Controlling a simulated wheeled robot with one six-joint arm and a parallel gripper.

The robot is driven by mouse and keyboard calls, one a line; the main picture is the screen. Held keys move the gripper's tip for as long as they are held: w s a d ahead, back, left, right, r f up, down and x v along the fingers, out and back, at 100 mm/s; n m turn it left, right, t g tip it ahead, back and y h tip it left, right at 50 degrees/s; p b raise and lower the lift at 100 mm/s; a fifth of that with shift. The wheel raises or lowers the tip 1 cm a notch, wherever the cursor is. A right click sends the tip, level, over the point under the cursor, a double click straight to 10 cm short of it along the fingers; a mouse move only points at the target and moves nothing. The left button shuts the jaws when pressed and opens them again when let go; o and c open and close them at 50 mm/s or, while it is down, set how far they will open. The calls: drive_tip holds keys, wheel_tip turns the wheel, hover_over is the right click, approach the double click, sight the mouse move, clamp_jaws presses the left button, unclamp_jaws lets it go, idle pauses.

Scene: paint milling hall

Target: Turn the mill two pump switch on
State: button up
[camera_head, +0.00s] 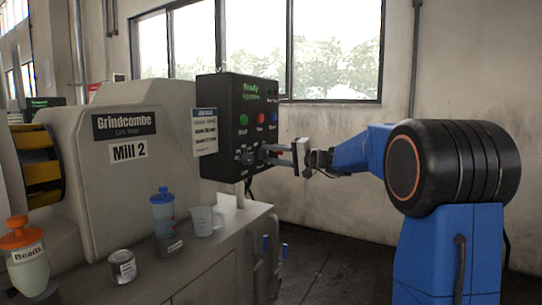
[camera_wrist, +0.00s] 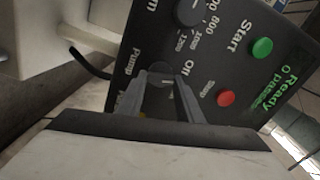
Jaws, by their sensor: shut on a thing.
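The black control panel (camera_head: 227,92) of Mill 2 stands beside the mill (camera_head: 122,175) and also fills much of the wrist view (camera_wrist: 222,60). In the head view my gripper (camera_head: 268,153) reaches the lower right of the panel face. The fingers cover part of the switch, and I cannot tell which way it points.
A green start button (camera_wrist: 262,48), a red stop button (camera_wrist: 226,99) and a speed knob (camera_wrist: 188,12) sit close to the switch. A measuring jug (camera_head: 206,220), a blue-lidded bottle (camera_head: 163,214), a can (camera_head: 122,266) and a bead bottle (camera_head: 27,268) stand below.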

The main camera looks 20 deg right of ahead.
drive_tip(key=shift+f+m, duration=0.15)
drive_tip(key=shift+m, duration=2)
drive_tip(key=shift+f+m, duration=0.1)
drive_tip(key=shift+m, duration=2.05)
drive_tip(key=o, duration=1.1)
drive_tip(key=shift+s, duration=0.1)
drive_tip(key=v, duration=1.7)
drive_tip(key=shift+s+d, duration=0.1)
drive_tip(key=shift+d, duration=0.05)
